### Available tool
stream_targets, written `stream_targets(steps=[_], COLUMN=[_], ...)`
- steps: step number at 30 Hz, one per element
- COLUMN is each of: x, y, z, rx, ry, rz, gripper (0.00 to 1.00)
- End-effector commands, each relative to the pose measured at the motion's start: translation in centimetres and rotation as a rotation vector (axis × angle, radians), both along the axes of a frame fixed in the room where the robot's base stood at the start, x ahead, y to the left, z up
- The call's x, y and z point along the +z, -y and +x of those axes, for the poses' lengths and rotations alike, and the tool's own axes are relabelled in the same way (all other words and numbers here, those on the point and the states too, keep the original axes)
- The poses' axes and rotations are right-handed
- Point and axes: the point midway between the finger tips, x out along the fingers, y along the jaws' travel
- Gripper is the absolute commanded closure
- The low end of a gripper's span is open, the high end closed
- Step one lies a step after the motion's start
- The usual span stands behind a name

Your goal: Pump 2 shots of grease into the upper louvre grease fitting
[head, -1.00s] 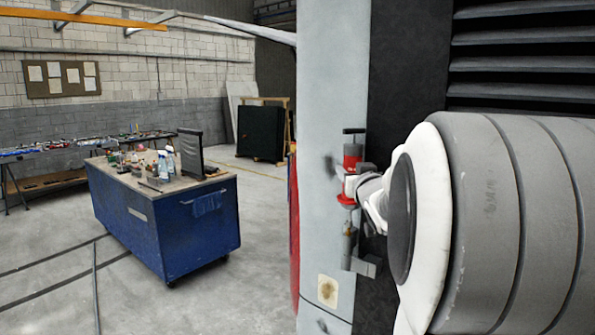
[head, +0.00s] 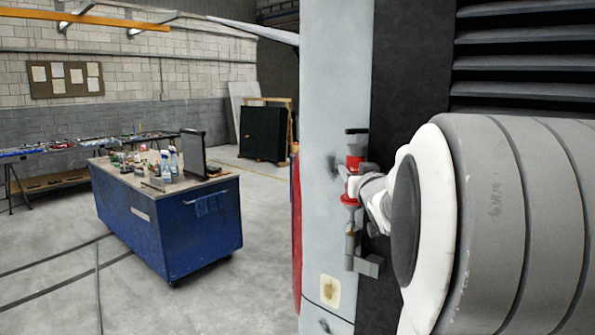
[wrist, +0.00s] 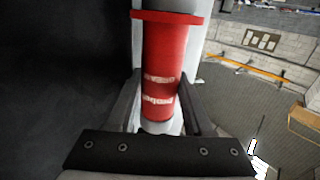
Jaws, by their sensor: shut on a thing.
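A red and grey grease gun (head: 355,163) stands roughly upright in front of the pale coach panel (head: 336,80). It has a dark bar at its top and a grey block at its lower end. My gripper (wrist: 160,95) is shut on it; in the wrist view the red barrel (wrist: 168,60) with white lettering lies between the two fingers. In the head view my arm hides part of the hold. I cannot make out the upper louvre grease fitting for sure; a small dark, blurred thing (head: 333,168) shows on the panel left of the gun. I cannot tell whether the gun touches it.
Dark louvres (head: 525,62) fill the upper right. A stained, cream-coloured plate (head: 330,290) is on the panel below the gun. A blue workbench (head: 165,225) with bottles and tools stands at left. The floor between it and the coach is clear.

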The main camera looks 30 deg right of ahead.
Motion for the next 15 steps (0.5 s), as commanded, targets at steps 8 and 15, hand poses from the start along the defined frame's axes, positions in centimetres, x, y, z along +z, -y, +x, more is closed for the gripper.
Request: stream_targets(steps=[8, 15], x=[-0.27, -0.71], y=[-0.02, -0.02], z=[0.01, 0.01], rx=[0.001, 0.0], ry=[0.004, 0.002], rz=[-0.002, -0.001], gripper=[1.0, 1.0])
